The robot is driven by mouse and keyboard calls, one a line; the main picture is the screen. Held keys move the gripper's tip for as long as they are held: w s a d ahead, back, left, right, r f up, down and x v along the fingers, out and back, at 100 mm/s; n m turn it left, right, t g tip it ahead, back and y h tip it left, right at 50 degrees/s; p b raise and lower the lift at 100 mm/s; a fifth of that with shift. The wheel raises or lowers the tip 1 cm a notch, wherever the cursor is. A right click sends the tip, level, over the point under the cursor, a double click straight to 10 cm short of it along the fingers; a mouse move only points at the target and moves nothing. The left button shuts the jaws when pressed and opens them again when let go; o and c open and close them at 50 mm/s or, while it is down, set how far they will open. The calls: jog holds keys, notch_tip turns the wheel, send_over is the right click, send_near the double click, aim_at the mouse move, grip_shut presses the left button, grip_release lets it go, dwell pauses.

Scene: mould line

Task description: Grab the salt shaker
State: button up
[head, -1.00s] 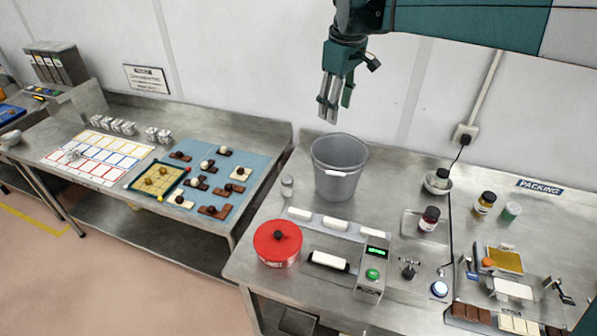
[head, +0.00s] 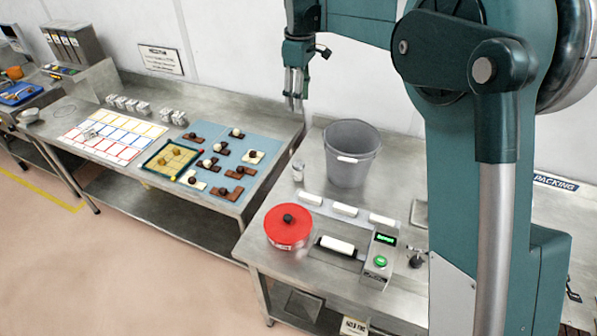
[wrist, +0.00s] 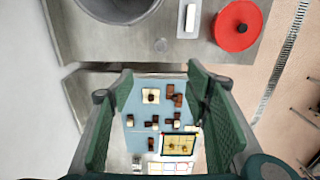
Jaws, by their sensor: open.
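A small clear shaker with a pale top (head: 298,171), which looks like the salt shaker, stands upright on the right-hand steel table, just left of the grey bucket (head: 351,152). In the wrist view a small round shape (wrist: 161,46) beside the bucket's rim appears to be the same shaker. My gripper (head: 294,104) points down, open and empty, well above the table surface and behind the shaker in the head view. The wrist view shows its two green-padded fingers (wrist: 160,73) spread apart with nothing between them.
A red lidded pot (head: 288,228) stands in front of the shaker. White blocks (head: 345,210) lie to the right, near a green-lit control box (head: 379,258). The left table (head: 135,186) holds chocolates on a blue mat. My arm hides much of the right side.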

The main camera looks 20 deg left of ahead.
send_over(298, 163)
notch_tip(298, 163, down, 24)
jog(key=shift+w+d+f, duration=0.1)
jog(key=shift+f, duration=0.15)
jog(key=shift+f, duration=1.15)
jog(key=shift+f, duration=0.15)
jog(key=shift+f+p, duration=0.4)
jog(key=shift+f, duration=2.1)
jog(key=shift+c, duration=0.5)
jog(key=c, duration=1)
